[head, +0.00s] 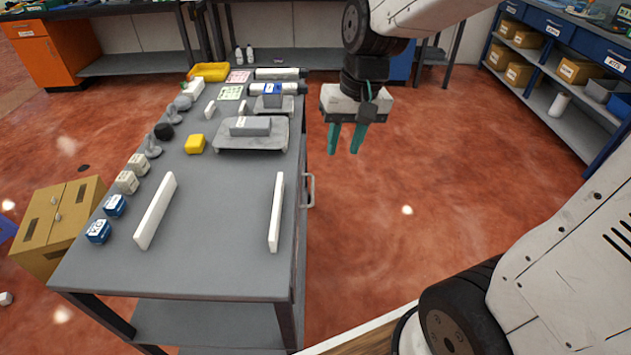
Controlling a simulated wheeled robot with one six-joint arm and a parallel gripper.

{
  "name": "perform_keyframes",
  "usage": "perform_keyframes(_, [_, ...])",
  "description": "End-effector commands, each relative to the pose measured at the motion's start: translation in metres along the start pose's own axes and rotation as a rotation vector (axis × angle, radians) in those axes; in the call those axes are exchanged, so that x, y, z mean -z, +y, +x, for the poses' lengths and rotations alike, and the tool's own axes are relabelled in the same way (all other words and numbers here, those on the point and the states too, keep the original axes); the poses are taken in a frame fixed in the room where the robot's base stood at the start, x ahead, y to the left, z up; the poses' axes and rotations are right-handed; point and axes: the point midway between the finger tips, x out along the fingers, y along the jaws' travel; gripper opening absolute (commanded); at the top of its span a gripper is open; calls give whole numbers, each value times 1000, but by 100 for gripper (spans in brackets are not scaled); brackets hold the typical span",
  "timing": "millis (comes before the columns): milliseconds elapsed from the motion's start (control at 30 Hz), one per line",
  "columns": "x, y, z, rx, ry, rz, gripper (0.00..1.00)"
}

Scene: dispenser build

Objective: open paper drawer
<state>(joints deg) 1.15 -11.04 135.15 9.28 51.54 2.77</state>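My gripper (344,148) hangs in the upper middle of the head view with its teal fingers pointing down. The fingers are apart with nothing between them. A metal bar handle (311,190) sticks out from the right side of the grey workbench (220,272), below the top's edge. The front behind the handle is seen almost edge-on, so I cannot read a label or tell whether this is the paper drawer. My gripper is beyond the handle and to its right, apart from it.
White rails (277,212), grey blocks on trays (236,150), a yellow block (195,144) and several small parts stand on the bench. Tan boxes (60,220) are at left. Blue-fronted shelving (560,30) is at upper right. Red floor right of the bench is clear.

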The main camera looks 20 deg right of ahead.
Motion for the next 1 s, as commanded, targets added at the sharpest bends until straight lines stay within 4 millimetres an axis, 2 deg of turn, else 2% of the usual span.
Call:
perform_keyframes(33, [18,-1,20,8,-16,28,32])
perform_keyframes(200, [69,-2,78,31,-25,119,32])
perform_keyframes(400, [102,2,131,39,-28,193,32])
perform_keyframes(600, [112,4,154,41,-30,220,32])
perform_keyframes(1000, [110,1,213,40,-31,220,32])
